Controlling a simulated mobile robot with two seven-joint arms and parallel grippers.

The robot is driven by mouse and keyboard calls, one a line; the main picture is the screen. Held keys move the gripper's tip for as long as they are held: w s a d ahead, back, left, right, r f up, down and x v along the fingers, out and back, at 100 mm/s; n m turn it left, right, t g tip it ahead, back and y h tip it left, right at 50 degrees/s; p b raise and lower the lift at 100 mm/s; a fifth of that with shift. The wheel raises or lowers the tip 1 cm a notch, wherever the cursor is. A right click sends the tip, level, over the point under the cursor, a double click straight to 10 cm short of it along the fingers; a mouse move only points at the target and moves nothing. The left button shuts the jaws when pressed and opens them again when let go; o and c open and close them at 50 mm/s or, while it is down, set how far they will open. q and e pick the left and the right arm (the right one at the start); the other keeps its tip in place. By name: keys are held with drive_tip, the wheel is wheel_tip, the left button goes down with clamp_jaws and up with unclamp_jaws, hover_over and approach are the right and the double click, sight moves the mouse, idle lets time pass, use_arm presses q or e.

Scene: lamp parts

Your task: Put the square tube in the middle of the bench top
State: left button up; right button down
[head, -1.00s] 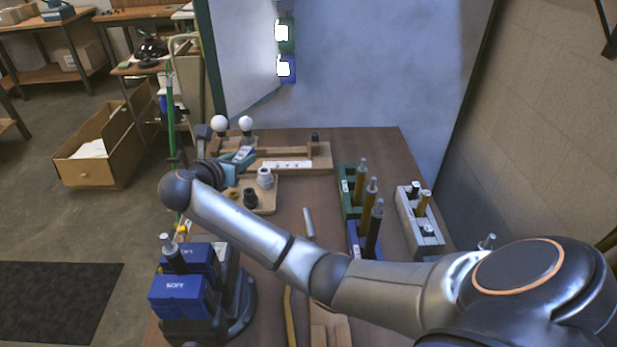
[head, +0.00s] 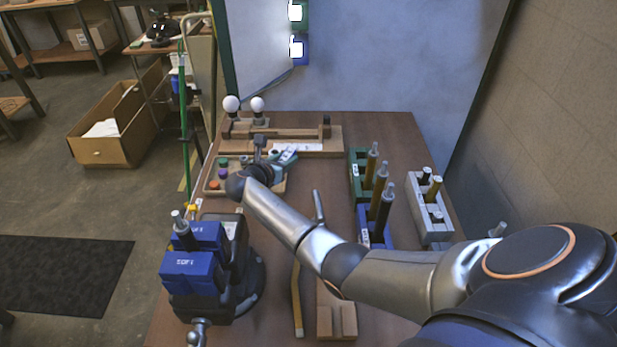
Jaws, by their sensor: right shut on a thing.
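My right gripper (head: 285,155) is over the far left part of the bench, at the right end of the parts tray. Its arm comes in from the right across the bench. It is shut on a small pale piece (head: 289,151) between teal fingers. The piece is too small and partly covered for me to tell if it is the square tube. I cannot pick out a square tube for certain anywhere else. The brown bench top (head: 335,182) carries a loose grey rod (head: 318,206) near its middle. My left gripper is not in view.
A blue-jawed vise (head: 205,265) stands at the front left. Green, blue and grey racks (head: 432,222) with upright tubes stand at the right. The parts tray (head: 210,188), a wooden fixture (head: 300,147) and two white bulbs (head: 231,104) are at the back. A wooden block (head: 336,318) lies in front.

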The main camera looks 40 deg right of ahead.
drive_tip(key=b, duration=0.4)
hover_over(307, 188)
drive_tip(key=a, duration=0.1)
drive_tip(key=f, duration=0.5)
drive_tip(key=shift+w+a, duration=0.2)
drive_tip(key=shift+w, duration=0.15)
drive_tip(key=shift+s+d+f, duration=0.25)
drive_tip(key=shift+d+f, duration=0.2)
drive_tip(key=f+b, duration=0.2)
drive_tip(key=b, duration=0.1)
drive_tip(key=f+b, duration=0.1)
drive_tip(key=shift+s+d+f+b, duration=0.1)
drive_tip(key=shift+d+f+b, duration=0.15)
drive_tip(key=shift+b, duration=0.05)
drive_tip(key=shift+f, duration=0.15)
drive_tip(key=c, duration=0.5)
unclamp_jaws()
